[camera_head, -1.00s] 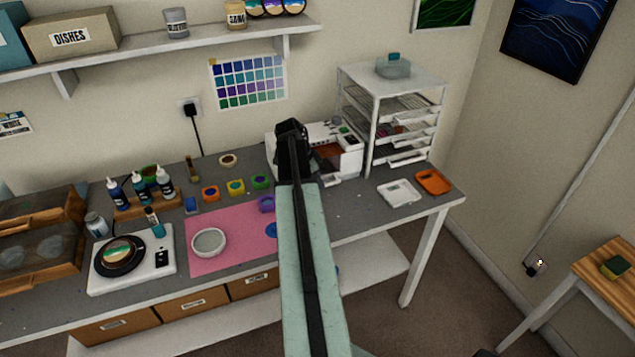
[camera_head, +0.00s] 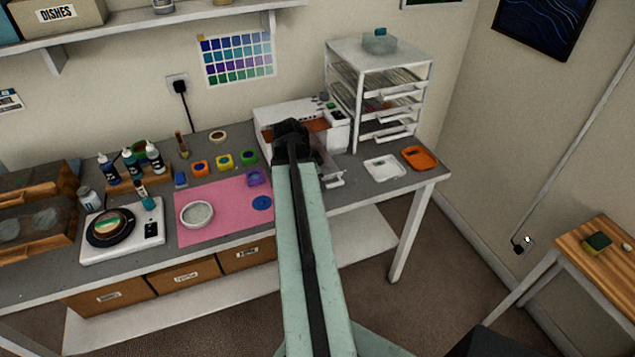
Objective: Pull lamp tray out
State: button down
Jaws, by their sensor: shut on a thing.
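The curing lamp (camera_head: 338,131) is a white box with an orange window at the back of the grey bench, partly hidden by my arm. Its lamp tray (camera_head: 333,181) sticks out of the front toward me, and its right front part shows just right of my arm. The rest of the tray is hidden behind the arm. My gripper (camera_head: 291,142) is at the far end of the arm, in front of the lamp. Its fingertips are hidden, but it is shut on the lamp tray.
A white rack (camera_head: 343,52) with several shelves stands right of the lamp. A white dish (camera_head: 384,169) and an orange tray (camera_head: 418,158) lie on the bench at right. A pink mat (camera_head: 222,227) with a round mould (camera_head: 197,215) lies left of my arm.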

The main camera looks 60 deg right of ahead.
jog(key=c, duration=1.5)
grip_release()
jog(key=shift+s+d, duration=0.1)
jog(key=shift+d, duration=0.05)
jog(key=p+v, duration=0.7)
jog(key=v, duration=0.1)
jog(key=shift+f, duration=0.1)
